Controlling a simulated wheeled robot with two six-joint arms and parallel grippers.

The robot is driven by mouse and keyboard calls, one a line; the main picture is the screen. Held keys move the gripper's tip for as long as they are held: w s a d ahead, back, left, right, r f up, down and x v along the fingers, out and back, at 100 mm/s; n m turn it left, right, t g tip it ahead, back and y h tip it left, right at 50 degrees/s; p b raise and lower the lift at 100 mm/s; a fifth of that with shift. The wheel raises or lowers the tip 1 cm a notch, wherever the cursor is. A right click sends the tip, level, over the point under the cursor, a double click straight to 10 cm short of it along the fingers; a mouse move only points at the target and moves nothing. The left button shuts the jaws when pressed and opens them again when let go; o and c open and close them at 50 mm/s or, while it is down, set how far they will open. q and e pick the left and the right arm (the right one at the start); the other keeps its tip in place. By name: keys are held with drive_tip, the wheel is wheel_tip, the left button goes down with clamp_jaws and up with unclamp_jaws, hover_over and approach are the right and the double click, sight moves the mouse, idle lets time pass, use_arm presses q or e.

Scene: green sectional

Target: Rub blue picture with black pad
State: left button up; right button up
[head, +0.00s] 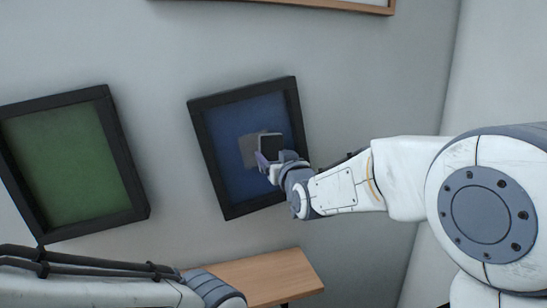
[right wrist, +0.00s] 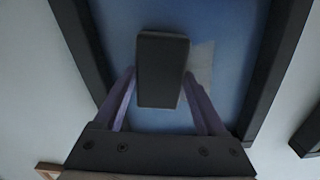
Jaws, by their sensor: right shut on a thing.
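The blue picture (head: 230,180) hangs on the wall in a black frame, tilted in the head view. It fills much of the right wrist view (right wrist: 240,60). My right gripper (head: 266,162) is shut on the black pad (head: 270,146) and holds it in front of the picture's right half. In the right wrist view the pad (right wrist: 162,70) sits between the two purple fingers. I cannot tell whether it touches the picture. A pale grey patch (head: 248,152) shows on the blue, partly hidden by the pad. My left gripper is out of view.
A green picture (head: 65,165) in a black frame hangs to the left. A wooden surface (head: 265,276) lies below. Another framed picture's wooden edge (head: 340,5) shows at the top. The wall corner is at right. My left arm crosses the lower left.

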drive_tip(key=shift+s+a+f, duration=0.15)
drive_tip(key=shift+s+a, duration=0.2)
drive_tip(key=shift+a, duration=0.8)
drive_tip(key=shift+s+a+f, duration=0.15)
drive_tip(key=shift+s+a, duration=0.25)
drive_tip(key=shift+a, duration=0.8)
drive_tip(key=shift+s+a+f, duration=0.15)
drive_tip(key=shift+s+a, duration=0.2)
drive_tip(key=shift+a, duration=0.8)
drive_tip(key=shift+s+a+f, duration=0.1)
drive_tip(key=shift+a, duration=0.2)
drive_tip(key=shift+f, duration=0.1)
drive_tip(key=shift+w+d+r+b, duration=0.1)
drive_tip(key=shift+w+d+b, duration=0.15)
drive_tip(key=shift+d+b, duration=0.3)
drive_tip(key=shift+w+d+r+b, duration=0.1)
drive_tip(key=shift+w+d+b, duration=0.2)
drive_tip(key=shift+d, duration=0.45)
drive_tip(key=shift+w+d+r+b, duration=0.15)
drive_tip(key=shift+w+d+b, duration=0.1)
drive_tip(key=shift+d+b, duration=0.5)
drive_tip(key=shift+w+d+r+b, duration=0.1)
drive_tip(key=shift+w+d+b, duration=0.2)
drive_tip(key=shift+d, duration=0.7)
drive_tip(key=shift+w+d+r+b, duration=0.1)
drive_tip(key=shift+d+r+b, duration=0.1)
drive_tip(key=shift+d, duration=0.2)
drive_tip(key=shift+d+r+b, duration=0.1)
drive_tip(key=shift+d+b, duration=0.1)
drive_tip(key=shift+d, duration=0.2)
